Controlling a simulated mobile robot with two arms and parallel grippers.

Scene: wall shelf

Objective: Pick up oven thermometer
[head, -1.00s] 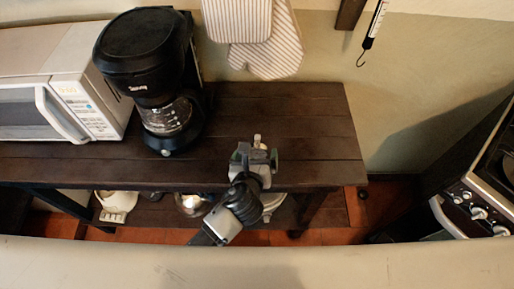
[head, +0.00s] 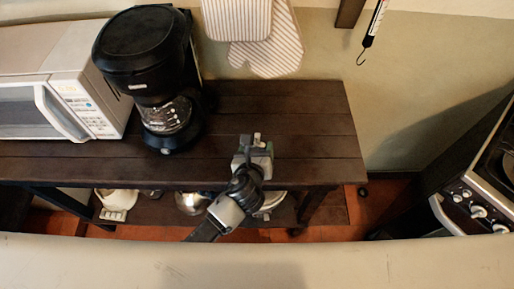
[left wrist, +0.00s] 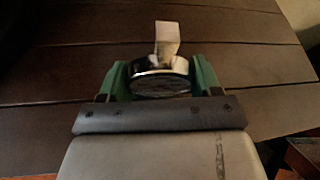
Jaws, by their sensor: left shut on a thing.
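The oven thermometer (left wrist: 160,78) is a round, shiny metal-rimmed piece with a pale tab standing up from it. In the left wrist view it sits between the green fingers of my left gripper (left wrist: 160,82), which is shut on it. In the head view my left gripper (head: 254,146) is over the front part of the dark wooden shelf top (head: 290,125). Only the pale tab of the thermometer (head: 257,138) shows there; the gripper hides most of the rest. I cannot tell whether the thermometer touches the wood. My right gripper is not in view.
A black coffee maker (head: 150,75) and a white microwave (head: 75,75) stand on the left of the shelf top. Striped oven mitts (head: 268,45) hang on the wall behind. A stove (head: 485,185) is at the right. The right part of the top is clear.

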